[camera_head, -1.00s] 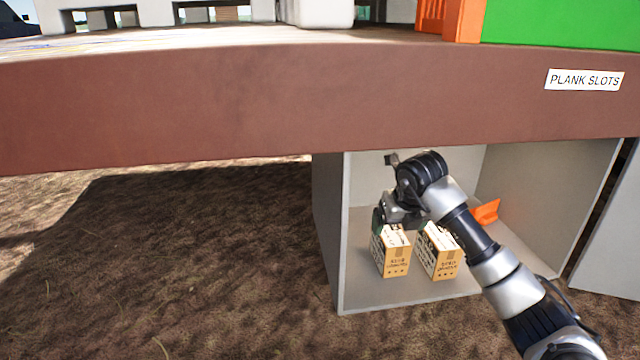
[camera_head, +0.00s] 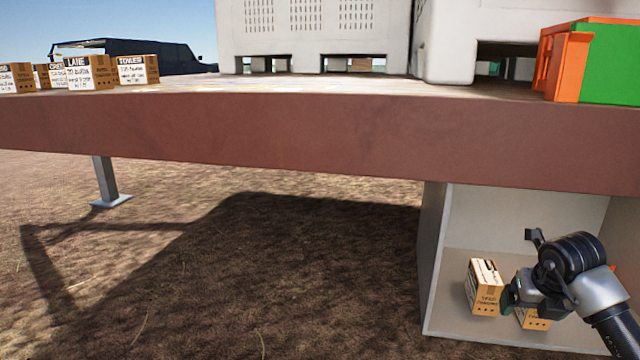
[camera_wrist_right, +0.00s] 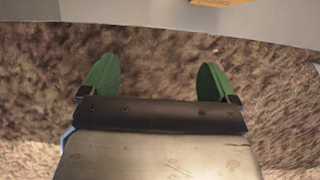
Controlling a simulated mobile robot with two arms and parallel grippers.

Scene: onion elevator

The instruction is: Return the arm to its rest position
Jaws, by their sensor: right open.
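My right arm comes in from the lower right in the head view. Its gripper (camera_head: 512,296) is at the open front of a grey cubby under the platform, in front of the small boxes there. In the right wrist view the green fingers (camera_wrist_right: 160,84) stand wide apart with nothing between them, over brown ground. The cubby's pale edge and a bit of a cardboard box (camera_wrist_right: 222,2) show at the top of that view. My left gripper is not in view.
The grey cubby (camera_head: 455,322) holds a box (camera_head: 484,287) and a second box (camera_head: 533,319) partly hidden by my gripper. The brown platform edge (camera_head: 300,140) runs above. Labelled boxes (camera_head: 90,72), white crates (camera_head: 315,30) and a green-orange bin (camera_head: 612,65) stand on top. Open ground lies left.

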